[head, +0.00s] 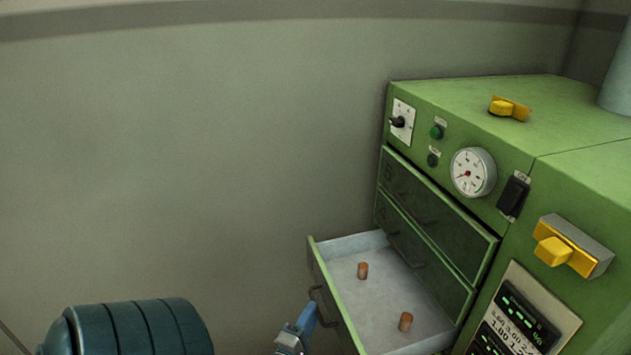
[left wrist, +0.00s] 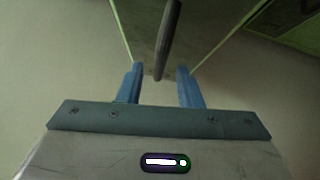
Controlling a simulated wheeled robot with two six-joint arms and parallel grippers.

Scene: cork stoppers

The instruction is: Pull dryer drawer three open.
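The green dryer (head: 570,100) stands at the right in the head view. Its lowest visible drawer (head: 319,262) is pulled out, with two corks, one farther back (head: 362,270) and one nearer (head: 405,321), on its pale floor. I cannot read a number on its front. Its dark handle (head: 326,306) also shows in the left wrist view (left wrist: 168,40). My left gripper (head: 306,318) is beside that handle. In the left wrist view its blue fingers (left wrist: 159,80) are apart, with the handle's near end between their tips and a gap on each side. My right gripper is not in view.
Two shut dark green drawers, an upper (head: 440,210) and a lower (head: 420,255), sit above the open one. A gauge (head: 473,172), a black switch (head: 513,195) and a yellow latch (head: 565,250) are on the dryer.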

